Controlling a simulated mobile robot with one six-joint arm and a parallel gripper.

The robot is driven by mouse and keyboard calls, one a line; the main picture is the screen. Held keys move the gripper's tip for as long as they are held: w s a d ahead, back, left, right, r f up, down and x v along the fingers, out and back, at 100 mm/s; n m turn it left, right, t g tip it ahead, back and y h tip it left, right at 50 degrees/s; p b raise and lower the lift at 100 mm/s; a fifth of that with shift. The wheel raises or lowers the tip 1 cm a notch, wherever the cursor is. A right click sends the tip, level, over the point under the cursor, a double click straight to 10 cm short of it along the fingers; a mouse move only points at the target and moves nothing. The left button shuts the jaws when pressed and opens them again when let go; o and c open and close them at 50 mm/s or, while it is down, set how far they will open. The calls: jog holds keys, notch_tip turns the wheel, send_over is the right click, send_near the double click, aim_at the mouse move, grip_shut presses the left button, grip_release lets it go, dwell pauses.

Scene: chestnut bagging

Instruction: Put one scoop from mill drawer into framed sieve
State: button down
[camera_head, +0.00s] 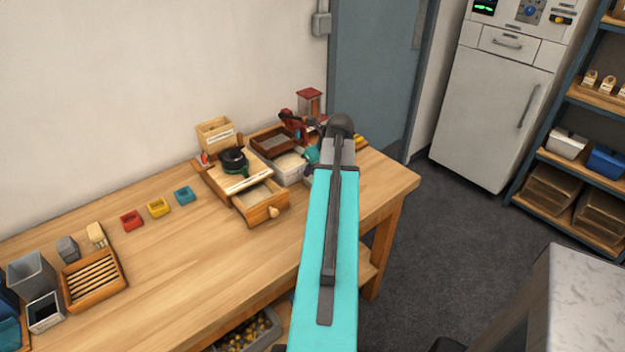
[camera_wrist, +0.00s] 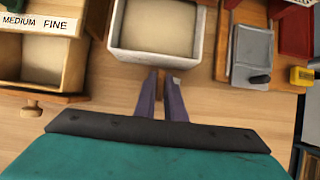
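The mill (camera_head: 228,180) stands on the bench with its wooden drawer (camera_head: 262,203) pulled out and pale meal inside. The drawer also shows at left in the wrist view (camera_wrist: 72,85), under a "MEDIUM FINE" label. A wooden-framed tray with a grey bottom (camera_head: 272,141), apparently the framed sieve, lies behind a pale bin. My gripper (camera_wrist: 161,78) points at the bench just in front of that bin.
The pale bin (camera_wrist: 113,42) holds pale meal, right of the drawer. Red, yellow and blue small boxes (camera_head: 158,207) stand left of the mill. A yellow block (camera_wrist: 301,76) and a red thing (camera_wrist: 297,32) are at right. The bench front (camera_head: 190,260) is clear.

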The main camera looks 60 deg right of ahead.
jog(key=shift+r, duration=0.1)
jog(key=shift+r+p, duration=2.15)
jog(key=shift+r, duration=0.25)
